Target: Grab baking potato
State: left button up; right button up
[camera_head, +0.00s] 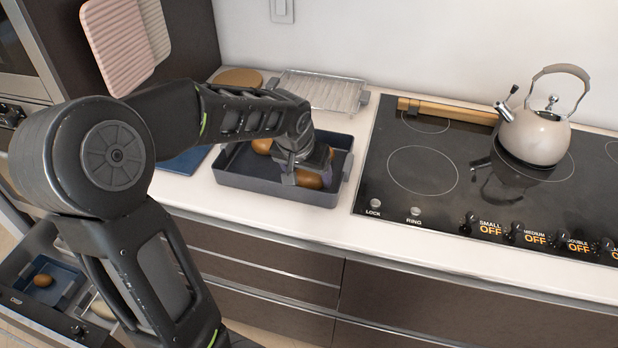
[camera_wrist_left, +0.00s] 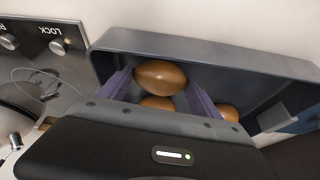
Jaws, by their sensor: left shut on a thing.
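A brown potato (camera_head: 308,180) is between the fingers of my left gripper (camera_head: 312,172), inside a dark grey tray (camera_head: 262,187) on the counter. In the left wrist view, this potato (camera_wrist_left: 160,76) sits between the two purple fingers, and my left gripper is shut on it. Another potato (camera_head: 262,146) lies in the tray further left and back. The wrist view also shows a second potato (camera_wrist_left: 157,103) and a third one (camera_wrist_left: 228,113), both partly hidden by the gripper. My right gripper is not in view.
A black cooktop (camera_head: 450,180) with a kettle (camera_head: 537,132) is right of the tray. A wire rack (camera_head: 320,91) and a round wooden board (camera_head: 238,77) are behind it. At lower left, an open compartment holds a blue tray (camera_head: 62,274) with a brown potato (camera_head: 43,280).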

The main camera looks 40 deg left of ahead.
aim_at(309, 174)
pick_arm(q)
jog(key=shift+r, duration=0.1)
notch_tip(309, 174, up, 10)
dwell(0.6)
jog(key=shift+d, duration=0.1)
dwell(0.4)
